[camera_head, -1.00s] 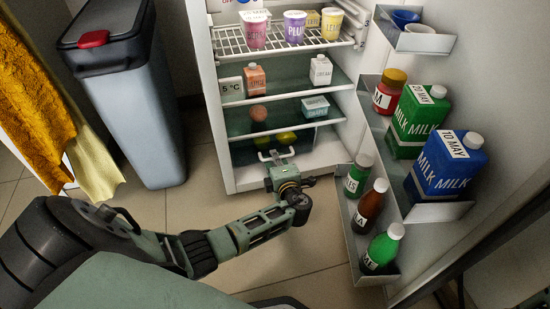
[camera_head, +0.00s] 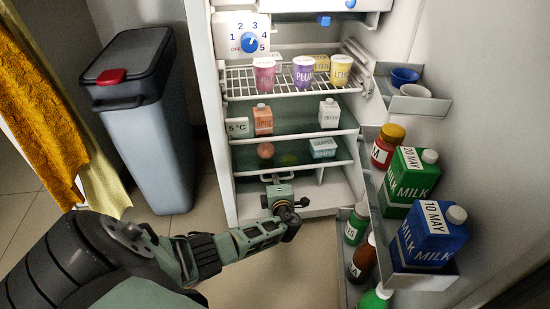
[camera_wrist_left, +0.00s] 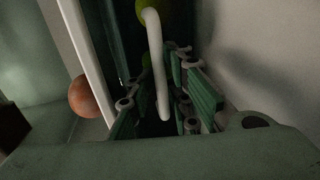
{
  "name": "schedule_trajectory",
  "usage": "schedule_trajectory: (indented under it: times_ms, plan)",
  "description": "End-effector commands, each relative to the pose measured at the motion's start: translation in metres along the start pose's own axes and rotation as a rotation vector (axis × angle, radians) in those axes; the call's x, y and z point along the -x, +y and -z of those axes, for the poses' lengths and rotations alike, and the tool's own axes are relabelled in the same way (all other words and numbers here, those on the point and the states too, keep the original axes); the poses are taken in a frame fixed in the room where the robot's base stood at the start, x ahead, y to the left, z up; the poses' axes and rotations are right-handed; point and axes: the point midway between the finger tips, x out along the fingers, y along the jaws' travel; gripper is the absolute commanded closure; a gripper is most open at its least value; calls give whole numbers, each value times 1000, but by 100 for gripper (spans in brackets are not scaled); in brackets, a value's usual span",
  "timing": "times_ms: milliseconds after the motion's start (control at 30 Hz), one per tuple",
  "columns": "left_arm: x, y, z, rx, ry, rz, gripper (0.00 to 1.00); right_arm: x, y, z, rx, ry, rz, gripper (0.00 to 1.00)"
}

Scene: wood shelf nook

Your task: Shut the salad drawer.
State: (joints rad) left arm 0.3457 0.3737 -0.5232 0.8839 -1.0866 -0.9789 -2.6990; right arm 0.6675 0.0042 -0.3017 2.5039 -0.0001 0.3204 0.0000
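The salad drawer (camera_head: 305,186) is low in the fridge, under the lowest shelf, with a dark, see-through front and a white bar handle (camera_head: 268,178). How far it stands out is hard to tell. My left gripper (camera_head: 279,184) is at the handle and hides part of the drawer front. In the left wrist view the handle (camera_wrist_left: 158,65) passes between the two green fingers (camera_wrist_left: 165,110). The fingers are apart, with gaps beside the bar. A green round item (camera_wrist_left: 174,14) shows behind the handle. My right gripper is not in view.
The fridge door with milk cartons (camera_head: 430,235) and bottles stands open on the right. Shelves above hold yogurt cups (camera_head: 303,73), small cartons and an orange ball-like item (camera_head: 265,151). A grey bin (camera_head: 143,135) and yellow cloth (camera_head: 40,110) are on the left.

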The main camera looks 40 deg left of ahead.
Motion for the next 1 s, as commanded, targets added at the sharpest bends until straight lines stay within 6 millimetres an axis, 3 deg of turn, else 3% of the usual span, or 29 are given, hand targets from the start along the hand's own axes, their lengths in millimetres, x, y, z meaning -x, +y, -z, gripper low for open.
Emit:
schedule_trajectory:
  times_ms: [367, 800, 1000]
  plan:
    - [11, -1, 0, 1, -2, 0, 83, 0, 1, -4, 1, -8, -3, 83]
    - [87, -1, 0, 1, -2, 3, 83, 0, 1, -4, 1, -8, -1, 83]
    - [113, -1, 0, 0, -2, 1, 83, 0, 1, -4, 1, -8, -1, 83]
